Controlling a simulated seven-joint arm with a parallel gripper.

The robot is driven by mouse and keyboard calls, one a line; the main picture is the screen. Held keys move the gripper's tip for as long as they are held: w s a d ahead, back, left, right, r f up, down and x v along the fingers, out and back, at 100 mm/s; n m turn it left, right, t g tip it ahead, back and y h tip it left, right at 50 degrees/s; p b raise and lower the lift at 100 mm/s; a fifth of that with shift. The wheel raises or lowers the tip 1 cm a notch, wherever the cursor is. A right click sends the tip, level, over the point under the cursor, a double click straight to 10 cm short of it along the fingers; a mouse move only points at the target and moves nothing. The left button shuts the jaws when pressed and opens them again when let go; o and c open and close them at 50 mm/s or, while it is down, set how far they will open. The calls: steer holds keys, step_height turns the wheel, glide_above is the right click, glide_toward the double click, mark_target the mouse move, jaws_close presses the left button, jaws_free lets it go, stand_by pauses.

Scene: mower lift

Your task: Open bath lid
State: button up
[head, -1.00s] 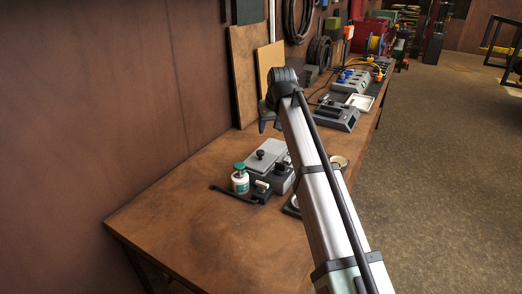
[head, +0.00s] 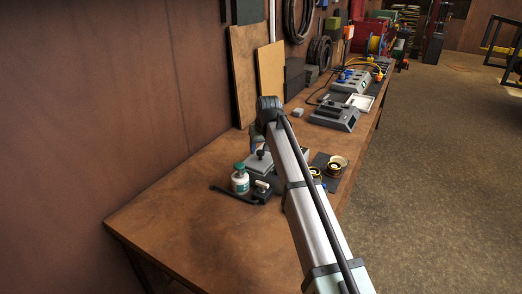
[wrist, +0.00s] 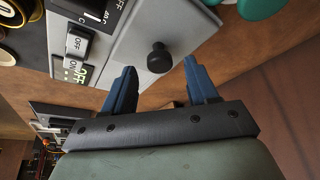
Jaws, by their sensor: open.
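The bath has a flat grey lid (wrist: 190,28) with a round black knob (wrist: 160,57). The lid looks shut. In the head view the lid (head: 255,168) is partly covered by my arm, and the knob shows just below my gripper (head: 258,143). In the wrist view my gripper (wrist: 160,66) is open, with its blue fingers to either side of the knob. A gap shows between each finger and the knob, so nothing is gripped. The bath's front panel carries an ON/OFF switch (wrist: 77,42).
A white bottle with a green cap (head: 240,179) stands close to the bath's left. A small dark device (head: 262,191) lies in front. Brass-coloured rings (head: 337,165) are to the right. Boards lean on the wall behind. The near left bench is clear.

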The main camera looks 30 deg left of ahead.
steer(key=shift+x, duration=1)
steer(key=shift+c, duration=0.2)
jaws_close()
